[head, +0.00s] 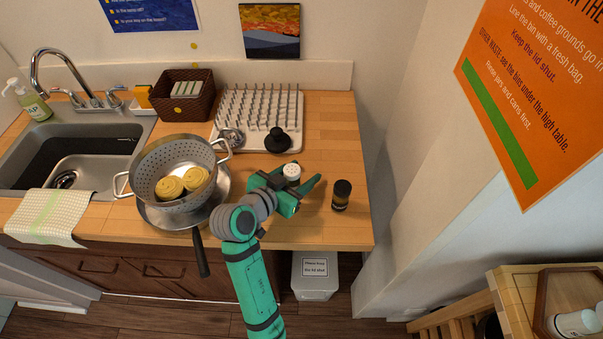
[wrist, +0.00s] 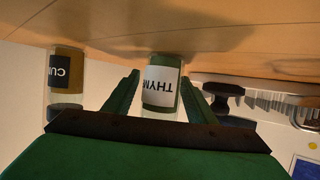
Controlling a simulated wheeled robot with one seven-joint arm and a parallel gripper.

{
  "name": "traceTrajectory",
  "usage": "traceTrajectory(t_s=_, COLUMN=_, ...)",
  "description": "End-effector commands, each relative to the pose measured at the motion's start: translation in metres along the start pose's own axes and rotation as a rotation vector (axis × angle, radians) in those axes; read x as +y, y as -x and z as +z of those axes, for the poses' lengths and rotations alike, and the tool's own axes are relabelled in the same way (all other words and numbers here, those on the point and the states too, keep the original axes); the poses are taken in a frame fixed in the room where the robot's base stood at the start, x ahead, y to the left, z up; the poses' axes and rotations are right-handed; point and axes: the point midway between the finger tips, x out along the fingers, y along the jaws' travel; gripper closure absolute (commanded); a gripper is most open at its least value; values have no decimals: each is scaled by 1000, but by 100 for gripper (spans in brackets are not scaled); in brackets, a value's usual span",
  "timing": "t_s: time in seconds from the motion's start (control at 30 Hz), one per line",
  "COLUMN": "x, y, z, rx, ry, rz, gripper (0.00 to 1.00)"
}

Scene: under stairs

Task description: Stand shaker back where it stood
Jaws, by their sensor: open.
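A shaker (head: 291,172) with a white perforated top is on the wooden counter in the head view, right of the colander. In the wrist view, which is upside down, the shaker (wrist: 162,85) is a clear jar with a white label reading "THYM". It looks upright with its base at the counter. My gripper (head: 298,181) is open, with one finger on each side of the shaker. In the wrist view the gripper (wrist: 160,88) has its fingers beside the jar; I cannot tell whether either touches it.
A dark jar (head: 341,195), labelled "CU" in the wrist view (wrist: 66,80), stands just right of my gripper. A colander (head: 150,165) with yellow pasta nests sits on a pan at left.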

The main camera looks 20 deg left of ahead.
Motion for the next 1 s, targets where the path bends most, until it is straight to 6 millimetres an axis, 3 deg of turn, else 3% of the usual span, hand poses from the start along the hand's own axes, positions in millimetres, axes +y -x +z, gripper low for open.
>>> traceTrajectory(t_s=0.17, x=-1, y=17, z=-2, rx=1, ry=0, rz=-3, gripper=49)
traceTrajectory(t_s=0.5, x=2, y=81, z=-3, rx=2, ry=-4, rz=3, gripper=49)
traceTrajectory(t_s=0.7, x=0, y=110, z=-3, rx=2, ry=-3, rz=1, gripper=49)
traceTrajectory(t_s=1.0, x=1, y=121, z=-2, rx=1, ry=-1, rz=2, gripper=49)
